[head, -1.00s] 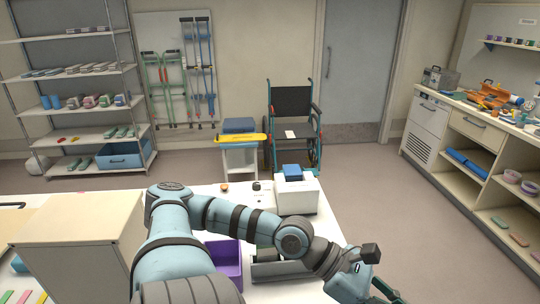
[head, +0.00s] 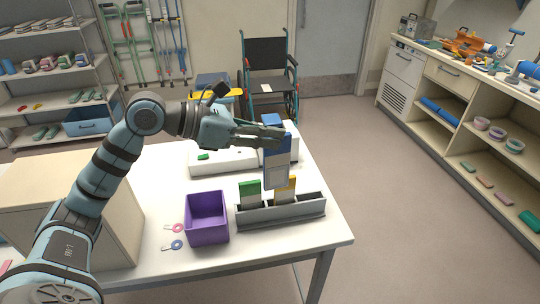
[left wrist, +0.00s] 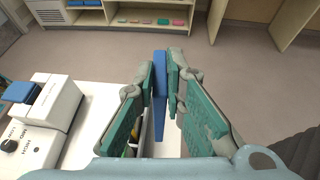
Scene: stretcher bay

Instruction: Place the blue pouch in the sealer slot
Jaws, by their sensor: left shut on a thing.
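The blue pouch (head: 276,165), with a pale grey panel in its lower part, hangs upright from my left gripper (head: 268,136). It shows edge-on as a blue strip (left wrist: 160,100) between the fingers of my left gripper (left wrist: 161,72) in the left wrist view. The fingers are shut on its upper part. The white sealer (head: 222,160), with a raised box and blue top, stands behind the pouch and is partly covered by it and my gripper. The sealer (left wrist: 62,102) is left of the fingers in the wrist view; I cannot make out its slot. My right gripper is out of view.
A grey rack (head: 285,214) holds a green pouch (head: 250,193) and a yellow pouch (head: 287,188), just below the blue pouch. A purple bin (head: 206,229) stands left of the rack. Two ring-shaped tags lie beside it. A beige cabinet (head: 75,210) stands at the table's left.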

